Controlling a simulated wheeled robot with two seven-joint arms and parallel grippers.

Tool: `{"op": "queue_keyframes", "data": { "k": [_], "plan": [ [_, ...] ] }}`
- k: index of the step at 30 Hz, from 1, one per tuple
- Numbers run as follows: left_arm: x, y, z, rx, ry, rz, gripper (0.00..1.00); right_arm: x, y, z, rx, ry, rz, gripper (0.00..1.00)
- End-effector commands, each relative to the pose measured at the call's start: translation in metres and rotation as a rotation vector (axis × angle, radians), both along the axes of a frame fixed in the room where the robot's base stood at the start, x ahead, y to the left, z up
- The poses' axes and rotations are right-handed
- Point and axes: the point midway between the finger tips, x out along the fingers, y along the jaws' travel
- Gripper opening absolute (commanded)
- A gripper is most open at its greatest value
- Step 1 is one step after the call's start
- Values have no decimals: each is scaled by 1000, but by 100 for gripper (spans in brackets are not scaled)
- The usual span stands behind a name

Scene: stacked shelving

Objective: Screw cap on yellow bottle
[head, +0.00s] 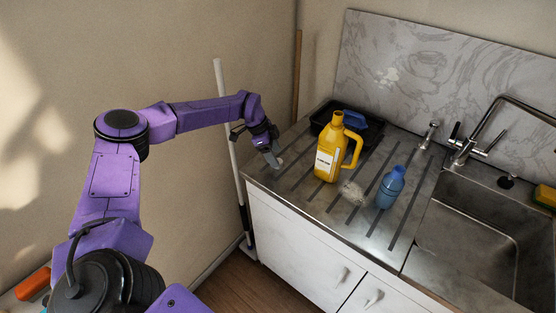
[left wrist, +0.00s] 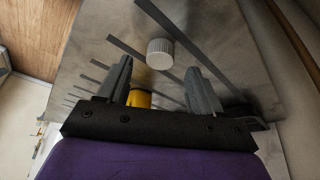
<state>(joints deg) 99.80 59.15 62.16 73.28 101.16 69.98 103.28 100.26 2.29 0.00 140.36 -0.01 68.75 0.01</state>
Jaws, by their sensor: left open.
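The yellow bottle (head: 331,146), a jug with a handle and a white label, stands upright on the ribbed metal drainboard. My left gripper (head: 272,158) is at the drainboard's left end, left of the bottle. Its two fingers (left wrist: 160,85) are open and apart, with the cap ahead between them and nothing held. Part of the yellow bottle (left wrist: 139,98) shows behind the left finger. My right gripper is not in view.
A black tub (head: 369,130) with a blue item is behind. The sink (head: 470,238) and faucet (head: 461,148) are at right. A white pole (head: 229,125) leans at left.

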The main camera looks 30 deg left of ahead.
Motion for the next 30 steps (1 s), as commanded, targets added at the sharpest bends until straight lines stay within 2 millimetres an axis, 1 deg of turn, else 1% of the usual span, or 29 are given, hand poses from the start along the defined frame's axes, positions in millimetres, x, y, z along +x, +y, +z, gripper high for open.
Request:
{"op": "queue_keyframes", "data": {
  "k": [1,3,6,16,17,18,20,21,22,30],
  "plan": [
    [-1,-1,-3,-1,6,0,66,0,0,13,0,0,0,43],
    [2,-5,-14,0,2,-1,66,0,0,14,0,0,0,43],
    [4,-8,-23,0,0,0,66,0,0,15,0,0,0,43],
    [5,-8,-25,0,-2,0,66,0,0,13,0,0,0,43],
    [5,-8,-25,0,-2,0,59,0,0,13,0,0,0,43],
    [5,-8,-25,0,-2,0,46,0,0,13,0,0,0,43],
    [5,-8,-25,0,-2,-1,27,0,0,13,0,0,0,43],
    [5,-8,-25,0,-2,-1,14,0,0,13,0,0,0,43],
    [5,-8,-25,0,-2,0,7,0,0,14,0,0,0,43],
    [5,-8,-25,0,-2,0,7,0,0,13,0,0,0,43]
  ]
}}
